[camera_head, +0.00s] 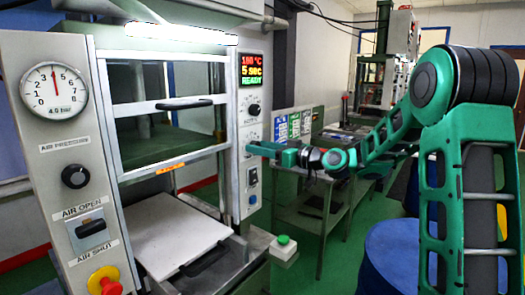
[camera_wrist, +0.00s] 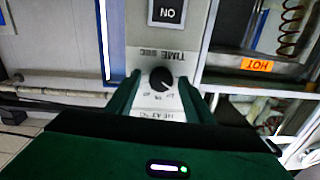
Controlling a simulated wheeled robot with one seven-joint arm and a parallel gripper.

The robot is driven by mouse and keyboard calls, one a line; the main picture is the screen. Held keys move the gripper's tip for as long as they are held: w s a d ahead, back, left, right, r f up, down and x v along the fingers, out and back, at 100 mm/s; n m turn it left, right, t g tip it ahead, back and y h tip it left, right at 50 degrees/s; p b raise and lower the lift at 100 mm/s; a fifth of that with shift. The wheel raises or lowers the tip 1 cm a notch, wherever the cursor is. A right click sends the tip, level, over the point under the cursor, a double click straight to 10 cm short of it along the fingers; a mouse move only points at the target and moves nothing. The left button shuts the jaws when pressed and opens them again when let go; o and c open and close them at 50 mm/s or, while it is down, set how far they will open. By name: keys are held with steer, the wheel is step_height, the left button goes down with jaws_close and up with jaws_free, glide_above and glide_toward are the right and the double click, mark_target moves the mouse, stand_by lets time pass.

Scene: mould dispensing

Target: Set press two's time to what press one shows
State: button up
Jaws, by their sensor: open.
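In the wrist view, which is upside down, a black round knob (camera_wrist: 162,79) lies between the open fingers of my gripper (camera_wrist: 160,92), by the labels TIME SEC and HEAT °C. I cannot tell whether the fingers touch it. No second press display is readable.
Another black knob (camera_head: 254,109) sits under the display. An air-pressure gauge (camera_head: 54,90) and a red-yellow button (camera_head: 105,282) are on the left panel. A green-button box (camera_head: 284,247) juts out front. A blue drum (camera_head: 390,258) stands below my arm.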

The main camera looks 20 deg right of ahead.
steer(key=c, duration=1)
steer(key=shift+d, duration=0.15)
steer(key=shift+c, duration=0.2)
